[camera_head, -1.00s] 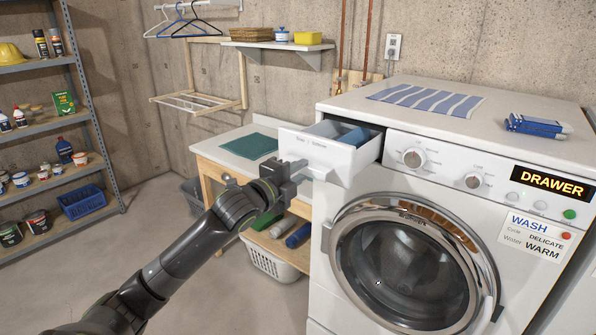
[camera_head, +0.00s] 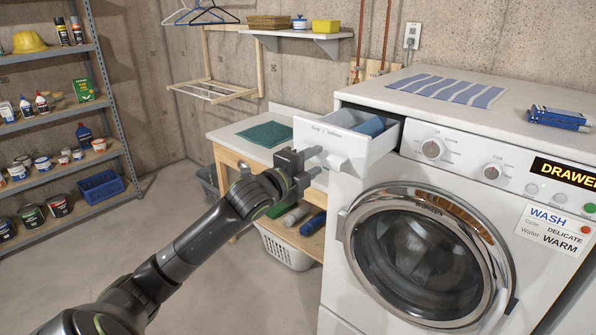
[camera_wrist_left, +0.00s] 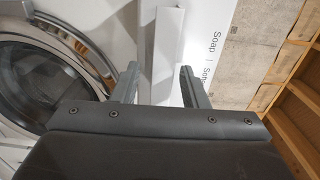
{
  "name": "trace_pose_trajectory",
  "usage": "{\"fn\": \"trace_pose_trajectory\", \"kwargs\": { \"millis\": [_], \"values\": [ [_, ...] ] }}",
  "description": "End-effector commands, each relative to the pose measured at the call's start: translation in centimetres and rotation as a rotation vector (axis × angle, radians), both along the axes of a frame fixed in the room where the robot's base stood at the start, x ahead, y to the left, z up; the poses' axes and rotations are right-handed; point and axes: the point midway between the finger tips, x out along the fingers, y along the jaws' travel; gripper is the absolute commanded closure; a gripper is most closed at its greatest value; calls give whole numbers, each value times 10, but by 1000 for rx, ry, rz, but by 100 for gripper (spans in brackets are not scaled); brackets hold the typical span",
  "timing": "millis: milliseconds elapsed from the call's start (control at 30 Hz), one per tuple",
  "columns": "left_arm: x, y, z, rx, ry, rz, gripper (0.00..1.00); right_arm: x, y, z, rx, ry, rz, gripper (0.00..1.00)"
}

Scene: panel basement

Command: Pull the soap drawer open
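The white soap drawer (camera_head: 318,142) sticks well out of the washing machine's upper left front, with a blue item (camera_head: 370,126) inside. Its front carries a protruding white handle (camera_head: 338,161). My left gripper (camera_head: 315,161) is just in front and left of the handle. In the left wrist view the two fingers (camera_wrist_left: 160,88) are spread, with the white handle (camera_wrist_left: 167,45) beyond and between them and nothing clamped. "Soap" lettering shows on the drawer front (camera_wrist_left: 208,50) there. My right gripper is not in view.
The washing machine (camera_head: 372,170) has a round door (camera_head: 425,255) below the drawer. A wooden table (camera_head: 228,158) with a green cloth (camera_head: 268,134) stands behind my left gripper, with a white basket (camera_head: 285,250) under it. Open floor lies at the left.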

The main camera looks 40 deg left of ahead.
Motion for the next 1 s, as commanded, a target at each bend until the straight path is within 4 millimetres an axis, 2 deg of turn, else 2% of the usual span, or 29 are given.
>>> {"fn": "trace_pose_trajectory", "kwargs": {
  "millis": [167,433,667,1000],
  "values": [
    [-18,2,-2,8,0,0,60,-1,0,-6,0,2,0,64],
    [-58,4,-2,9,2,-3,60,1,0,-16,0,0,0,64],
    [-85,6,-2,8,4,-1,60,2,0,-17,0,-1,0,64],
    [-116,8,0,7,5,-4,60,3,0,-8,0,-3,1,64]
  ]
}}
